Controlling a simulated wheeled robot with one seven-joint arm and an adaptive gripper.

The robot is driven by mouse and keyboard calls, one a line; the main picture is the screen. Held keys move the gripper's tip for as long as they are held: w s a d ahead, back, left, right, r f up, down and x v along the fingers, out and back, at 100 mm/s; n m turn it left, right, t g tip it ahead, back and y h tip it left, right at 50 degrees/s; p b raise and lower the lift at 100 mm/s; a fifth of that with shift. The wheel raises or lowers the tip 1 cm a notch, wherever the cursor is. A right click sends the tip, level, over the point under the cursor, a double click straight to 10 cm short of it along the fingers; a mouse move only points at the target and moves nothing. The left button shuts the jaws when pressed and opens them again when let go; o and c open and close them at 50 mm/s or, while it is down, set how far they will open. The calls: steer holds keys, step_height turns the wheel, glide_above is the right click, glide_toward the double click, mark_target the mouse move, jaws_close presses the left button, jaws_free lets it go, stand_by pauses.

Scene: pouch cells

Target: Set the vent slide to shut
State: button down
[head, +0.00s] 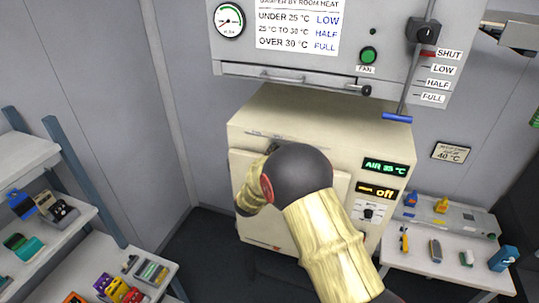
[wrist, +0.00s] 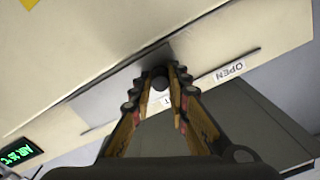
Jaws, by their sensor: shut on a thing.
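My gripper (wrist: 162,74) is shut on the dark round knob (wrist: 160,83) of the vent slide, on the cream oven's front in the wrist view. The knob sits at a thin dark slot, with a grey plate (wrist: 108,98) beside it. An OPEN label (wrist: 229,72) lies to the right, beyond the right finger. A second label (wrist: 160,104) shows between the fingers, mostly hidden; only a last letter like T reads. In the head view my arm covers most of the gripper and the knob at the upper left of the oven (head: 310,118).
Above the oven is a grey panel (head: 295,78) with a gauge and a lever (head: 404,95) with a blue handle. Displays (head: 385,167) read AIR 35 °C and off. Shelves (head: 60,222) with coloured items stand left; a white table (head: 440,262) stands right.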

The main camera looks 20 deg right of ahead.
steer(key=shift+s+d, duration=0.1)
steer(key=c, duration=1.7)
jaws_free()
steer(key=shift+d, duration=0.1)
steer(key=v, duration=1.2)
